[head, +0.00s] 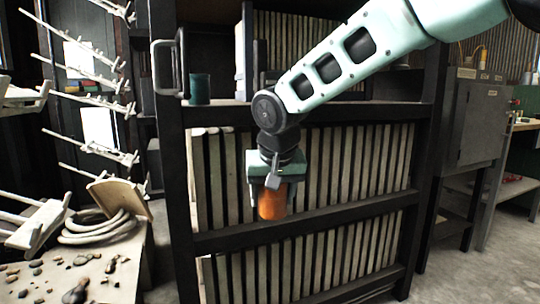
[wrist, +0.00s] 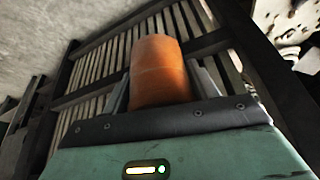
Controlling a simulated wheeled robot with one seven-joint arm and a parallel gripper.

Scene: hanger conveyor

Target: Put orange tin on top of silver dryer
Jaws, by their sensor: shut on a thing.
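The orange tin (head: 272,202) hangs below my gripper (head: 268,190) in the head view, in front of the slatted rack. My gripper is shut on the tin and points down. In the wrist view the orange tin (wrist: 160,70) stands out between the fingers of my gripper (wrist: 160,95), with slats behind it. The tin is clear of any surface that I can see. I cannot make out the silver dryer for sure; a grey metal cabinet (head: 478,125) stands at the right.
A dark-framed slatted rack (head: 320,226) stands close behind my gripper. A green cup (head: 200,89) sits on its upper shelf. At left, a table (head: 110,270) holds a coiled hose (head: 100,228) and stones. Bare floor shows at lower right.

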